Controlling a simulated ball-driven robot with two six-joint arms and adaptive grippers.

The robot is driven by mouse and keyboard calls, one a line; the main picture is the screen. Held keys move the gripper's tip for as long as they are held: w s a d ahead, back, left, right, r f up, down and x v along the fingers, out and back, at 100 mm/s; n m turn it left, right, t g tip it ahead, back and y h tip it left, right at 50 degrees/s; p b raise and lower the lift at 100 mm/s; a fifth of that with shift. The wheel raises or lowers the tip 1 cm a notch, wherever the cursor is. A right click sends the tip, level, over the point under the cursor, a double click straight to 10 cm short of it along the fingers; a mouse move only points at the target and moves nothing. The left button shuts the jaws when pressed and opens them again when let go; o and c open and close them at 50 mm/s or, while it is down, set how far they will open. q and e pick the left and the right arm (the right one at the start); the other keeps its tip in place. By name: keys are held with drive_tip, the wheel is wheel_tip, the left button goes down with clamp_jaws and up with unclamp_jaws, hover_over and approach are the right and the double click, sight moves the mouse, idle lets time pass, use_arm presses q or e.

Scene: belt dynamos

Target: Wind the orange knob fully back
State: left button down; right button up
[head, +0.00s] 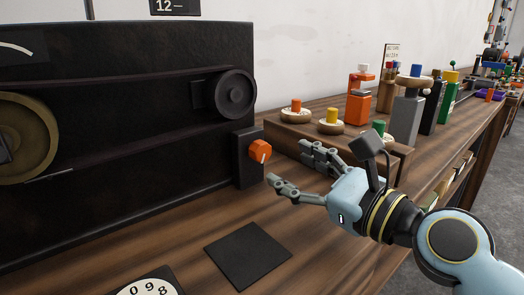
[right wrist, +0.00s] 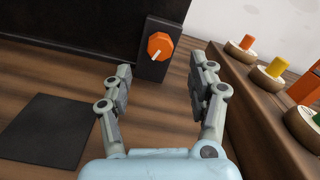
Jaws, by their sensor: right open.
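The orange knob (head: 260,151) sits on a small black block (head: 246,170) at the right end of the large black panel. It has a white pointer line, which slants toward the lower left in the right wrist view, where the knob (right wrist: 160,46) shows beyond the fingers. My right gripper (head: 289,168) is open and empty, just to the right of the knob in the head view and apart from it. In the right wrist view my right gripper (right wrist: 162,85) has its two fingers spread, with the knob ahead between and above the tips. My left gripper is not in view.
The black panel (head: 120,120) carries a brass wheel (head: 22,138) and a black pulley (head: 232,94) joined by a belt. A wooden riser (head: 330,140) with several coloured pegs stands at right. A dark square mat (head: 247,256) and a numbered dial (head: 150,290) lie in front.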

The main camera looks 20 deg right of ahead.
sight(264, 152)
drive_tip(key=x, duration=0.6)
drive_tip(key=shift+w+a, duration=0.1)
drive_tip(key=shift+w, duration=0.1)
drive_tip(key=shift+w+a, duration=0.25)
drive_tip(key=shift+w, duration=0.35)
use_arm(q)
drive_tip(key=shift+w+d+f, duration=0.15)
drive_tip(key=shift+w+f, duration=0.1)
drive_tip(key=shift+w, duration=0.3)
use_arm(e)
drive_tip(key=c, duration=1.1)
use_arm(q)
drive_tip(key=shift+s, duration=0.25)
use_arm(e)
drive_tip(key=shift+c, duration=0.2)
